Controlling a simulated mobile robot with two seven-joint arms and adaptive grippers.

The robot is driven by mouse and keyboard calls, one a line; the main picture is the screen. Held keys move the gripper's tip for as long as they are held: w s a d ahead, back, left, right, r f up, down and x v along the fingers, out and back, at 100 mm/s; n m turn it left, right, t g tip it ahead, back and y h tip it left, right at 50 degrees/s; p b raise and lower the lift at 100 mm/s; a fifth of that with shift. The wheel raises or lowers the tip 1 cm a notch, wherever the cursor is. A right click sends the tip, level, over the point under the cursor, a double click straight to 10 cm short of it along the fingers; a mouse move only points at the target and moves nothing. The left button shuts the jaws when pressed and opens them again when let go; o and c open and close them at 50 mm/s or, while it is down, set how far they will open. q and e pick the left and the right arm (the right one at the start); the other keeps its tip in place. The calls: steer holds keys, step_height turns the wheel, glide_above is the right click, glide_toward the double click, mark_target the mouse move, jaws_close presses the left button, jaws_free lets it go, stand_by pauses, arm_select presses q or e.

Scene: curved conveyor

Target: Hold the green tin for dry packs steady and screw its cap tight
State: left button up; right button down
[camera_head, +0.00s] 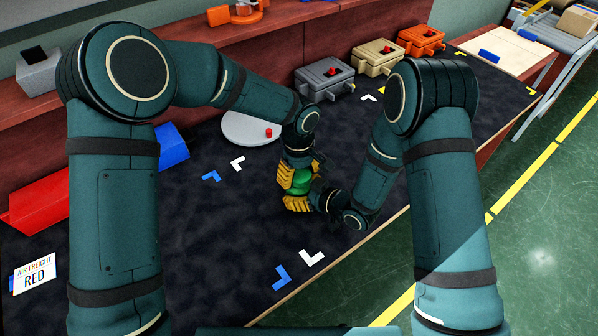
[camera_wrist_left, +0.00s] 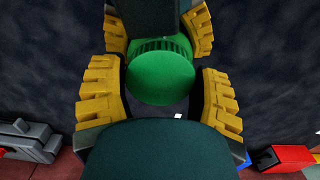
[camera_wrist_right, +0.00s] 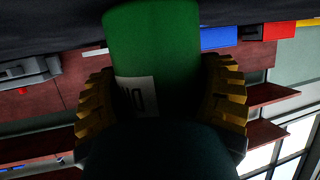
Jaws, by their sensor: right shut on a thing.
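The green tin (camera_head: 302,181) is held above the dark mat between my two grippers. My right gripper (camera_head: 308,192) is shut on its body. In the right wrist view, the tin's green side (camera_wrist_right: 150,45) sits between the yellow fingers, with a white label partly hidden. My left gripper (camera_head: 298,168) is at the cap end. In the left wrist view, the round green cap (camera_wrist_left: 160,75) with a ribbed edge lies between the left fingers, which stand open around it. The cap appears to be on the tin; how tight it is cannot be seen.
A pale round plate (camera_head: 245,128) with a small red piece lies behind the grippers. Grey (camera_head: 325,80), tan (camera_head: 377,58) and orange (camera_head: 421,42) boxes stand at the back. Red (camera_head: 50,192) and blue (camera_head: 172,148) bins are at left.

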arm_select(q)
steer(key=c, duration=0.6)
steer(key=m, duration=0.6)
steer(key=shift+m, duration=0.4)
steer(key=o, duration=1.3)
steer(key=shift+c, duration=0.2)
steer(key=shift+r, duration=2.25)
steer(key=shift+o, duration=0.3)
